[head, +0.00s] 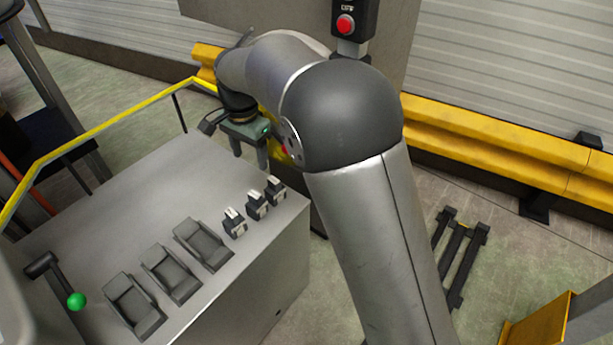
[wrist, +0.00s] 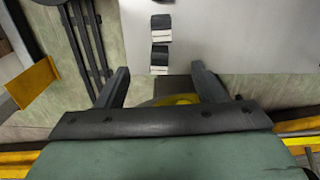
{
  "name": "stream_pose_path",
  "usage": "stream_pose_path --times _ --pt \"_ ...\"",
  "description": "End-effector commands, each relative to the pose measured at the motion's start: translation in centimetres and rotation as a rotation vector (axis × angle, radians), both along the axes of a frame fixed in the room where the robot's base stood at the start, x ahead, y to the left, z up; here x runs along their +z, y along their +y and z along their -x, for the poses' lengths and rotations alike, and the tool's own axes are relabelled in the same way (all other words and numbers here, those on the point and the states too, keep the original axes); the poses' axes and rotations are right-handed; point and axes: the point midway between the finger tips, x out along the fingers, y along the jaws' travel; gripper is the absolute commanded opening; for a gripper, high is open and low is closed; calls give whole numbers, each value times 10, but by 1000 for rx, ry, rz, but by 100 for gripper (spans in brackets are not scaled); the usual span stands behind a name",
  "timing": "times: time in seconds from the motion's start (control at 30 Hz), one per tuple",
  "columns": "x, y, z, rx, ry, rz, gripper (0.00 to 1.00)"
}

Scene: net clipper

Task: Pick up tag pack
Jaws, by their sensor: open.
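Three small black-and-white packs stand in a row near the right edge of the grey bench top (head: 110,205). I take them for the tag packs: the near pack (head: 234,225), the middle pack (head: 257,206) and the far pack (head: 275,190). My gripper (head: 250,160) is open and empty, beyond the far pack and apart from it. In the wrist view, two of the packs show, an upper pack (wrist: 161,28) and a lower pack (wrist: 160,60). The lower one lies in line with the gap between my open fingers (wrist: 160,76). The third is not clear there.
Several dark grey trays (head: 170,272) sit left of the packs. A yellow rail (head: 95,132) runs behind. A post with a red button (head: 346,24) and a yellow barrier (head: 490,145) stand beyond.

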Motion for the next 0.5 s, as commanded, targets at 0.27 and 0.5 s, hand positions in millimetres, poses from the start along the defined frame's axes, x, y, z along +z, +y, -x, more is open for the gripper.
stream_pose_path --times 0.27,0.5 --pt "-39 11 -1 -15 2 6 62" --pt "-91 10 -1 -15 3 4 62"
